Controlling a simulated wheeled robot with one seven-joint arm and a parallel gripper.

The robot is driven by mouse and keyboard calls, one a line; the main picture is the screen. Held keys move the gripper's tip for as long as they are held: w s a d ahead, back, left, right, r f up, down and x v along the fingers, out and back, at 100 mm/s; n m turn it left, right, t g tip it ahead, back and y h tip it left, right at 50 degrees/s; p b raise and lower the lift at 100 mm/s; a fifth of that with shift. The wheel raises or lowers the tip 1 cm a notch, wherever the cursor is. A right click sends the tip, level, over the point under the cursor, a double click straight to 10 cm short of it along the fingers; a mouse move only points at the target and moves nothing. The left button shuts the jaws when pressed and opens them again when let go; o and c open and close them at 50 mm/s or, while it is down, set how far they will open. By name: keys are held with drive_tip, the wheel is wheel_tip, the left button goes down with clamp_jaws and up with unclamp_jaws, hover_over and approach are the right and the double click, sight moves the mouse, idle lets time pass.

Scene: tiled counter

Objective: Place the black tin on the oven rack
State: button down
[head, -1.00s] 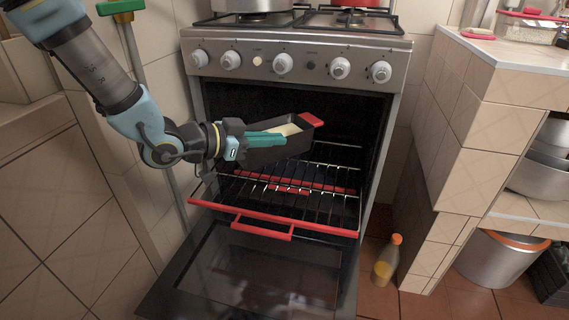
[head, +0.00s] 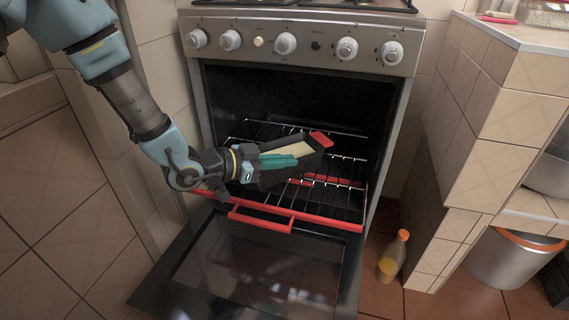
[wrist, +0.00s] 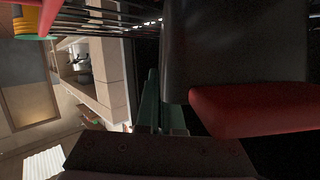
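The black tin (head: 313,151) has a red handle (head: 320,139) at its far end and cream-coloured contents. It is over the oven rack (head: 338,197), a wire rack with a red front bar, inside the open oven. I cannot tell whether its underside touches the wires. My gripper (head: 292,161), with teal fingers, is shut on the tin's near left side. In the wrist view the tin (wrist: 235,45) fills the upper right, with its red handle (wrist: 255,108) below, beside the green fingers (wrist: 155,105). The tin hides part of the rack.
The oven door (head: 250,265) hangs open in front. Another wire rack with red parts shows lower in the oven. A bottle (head: 393,257) stands on the floor to the right.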

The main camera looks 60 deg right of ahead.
drive_tip(key=shift+f, duration=0.2)
drive_tip(key=c, duration=1.5)
unclamp_jaws()
drive_tip(key=o, duration=0.4)
drive_tip(key=shift+o, duration=0.2)
drive_tip(key=shift+r, duration=0.1)
drive_tip(key=p+v, duration=0.1)
drive_tip(key=v, duration=1.1)
